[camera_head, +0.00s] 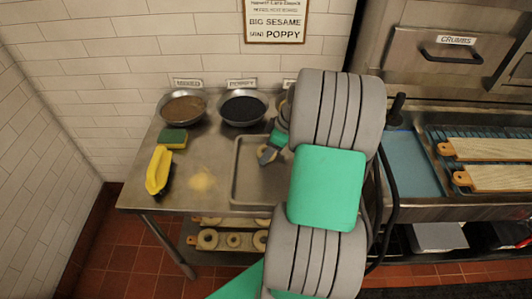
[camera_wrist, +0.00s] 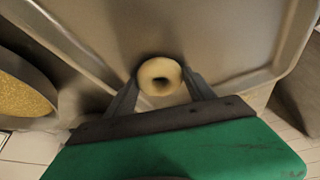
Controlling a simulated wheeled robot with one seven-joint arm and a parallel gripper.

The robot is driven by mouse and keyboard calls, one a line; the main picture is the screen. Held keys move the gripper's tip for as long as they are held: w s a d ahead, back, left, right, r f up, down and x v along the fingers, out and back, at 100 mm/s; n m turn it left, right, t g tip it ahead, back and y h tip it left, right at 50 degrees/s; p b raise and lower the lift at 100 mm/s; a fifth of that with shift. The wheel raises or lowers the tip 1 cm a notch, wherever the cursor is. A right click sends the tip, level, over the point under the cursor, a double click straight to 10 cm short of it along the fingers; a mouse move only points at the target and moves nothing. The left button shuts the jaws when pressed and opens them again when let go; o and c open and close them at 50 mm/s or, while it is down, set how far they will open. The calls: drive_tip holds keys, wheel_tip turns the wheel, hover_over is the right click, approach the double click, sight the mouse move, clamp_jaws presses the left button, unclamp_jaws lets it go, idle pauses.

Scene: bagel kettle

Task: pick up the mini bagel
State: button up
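The mini bagel, a small pale ring (camera_wrist: 160,66), shows in the wrist view at the fingertips of my gripper (camera_wrist: 161,80). One dark finger is at each side of it, very close to its edges. I cannot tell whether they press on it. In the head view my gripper (camera_head: 268,154) is low over the grey metal tray (camera_head: 238,172), and a pale bit of the bagel (camera_head: 262,147) shows beside it. My arm hides much of the tray's right side. Whether the bagel rests on the tray or is slightly raised is unclear.
Bowls of brown seeds (camera_head: 184,107) and dark seeds (camera_head: 243,109) stand behind the tray. A green sponge (camera_head: 173,138) and a yellow-handled brush (camera_head: 159,171) lie at the left. Several bagels (camera_head: 233,240) sit on the lower shelf. Wooden boards (camera_head: 495,178) lie at the right.

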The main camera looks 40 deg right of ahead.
drive_tip(key=c, duration=0.8)
drive_tip(key=shift+r, duration=0.5)
drive_tip(key=s+a+r, duration=0.1)
drive_tip(key=s+r, duration=0.3)
drive_tip(key=s+a+r+b, duration=0.1)
drive_tip(key=s+r, duration=0.3)
drive_tip(key=s, duration=0.1)
drive_tip(key=s+a+r+b, duration=0.1)
drive_tip(key=s+r, duration=0.3)
drive_tip(key=shift+s, duration=0.4)
